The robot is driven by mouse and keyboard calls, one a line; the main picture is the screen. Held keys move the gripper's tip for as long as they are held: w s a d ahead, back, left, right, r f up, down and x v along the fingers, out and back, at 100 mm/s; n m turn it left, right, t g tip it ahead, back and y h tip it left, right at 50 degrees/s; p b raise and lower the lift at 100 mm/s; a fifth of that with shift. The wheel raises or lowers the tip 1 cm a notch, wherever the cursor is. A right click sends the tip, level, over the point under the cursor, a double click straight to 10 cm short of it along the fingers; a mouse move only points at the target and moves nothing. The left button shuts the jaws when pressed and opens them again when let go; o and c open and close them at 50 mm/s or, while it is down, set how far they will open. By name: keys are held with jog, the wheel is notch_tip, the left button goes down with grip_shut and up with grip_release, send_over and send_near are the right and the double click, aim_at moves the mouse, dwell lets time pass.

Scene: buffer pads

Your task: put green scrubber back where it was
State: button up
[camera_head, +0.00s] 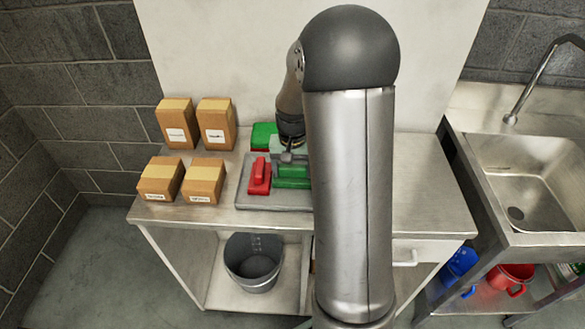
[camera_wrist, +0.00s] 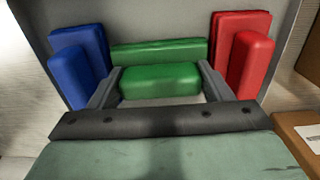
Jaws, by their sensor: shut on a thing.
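The green scrubber (camera_wrist: 160,82) sits between the two fingers of my gripper (camera_wrist: 160,76), which is shut on its raised handle. Its wider green base shows behind the handle. In the head view the green scrubber (camera_head: 291,183) is over the grey tray (camera_head: 270,202), beside the red scrubber (camera_head: 260,174). In the wrist view the red scrubber (camera_wrist: 247,62) is to the right and a blue scrubber (camera_wrist: 80,65) to the left. The blue one is hidden behind my arm in the head view. I cannot tell whether the green scrubber touches the tray.
A green pad (camera_head: 263,132) with red below it lies behind the tray. Several cardboard boxes (camera_head: 217,123) stand on the left of the metal table (camera_head: 430,205). A bucket (camera_head: 253,265) is on the shelf below. A sink (camera_head: 530,185) is at right.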

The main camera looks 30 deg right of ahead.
aim_at(293, 167)
jog(key=shift+f, duration=0.2)
jog(key=o, duration=0.9)
notch_tip(293, 167, up, 12)
jog(key=s+a+f+n, duration=0.1)
jog(key=s+a+n, duration=0.1)
jog(key=s+a, duration=0.2)
jog(key=s+a+f+n, duration=0.1)
jog(key=s+a, duration=0.4)
jog(key=s, duration=0.5)
jog(key=s+a+f+n, duration=0.1)
jog(key=s+a+n, duration=0.2)
jog(key=s+a, duration=0.2)
jog(key=shift+s+f+b, duration=0.1)
jog(key=shift+s+b, duration=0.2)
jog(key=shift+s, duration=1.05)
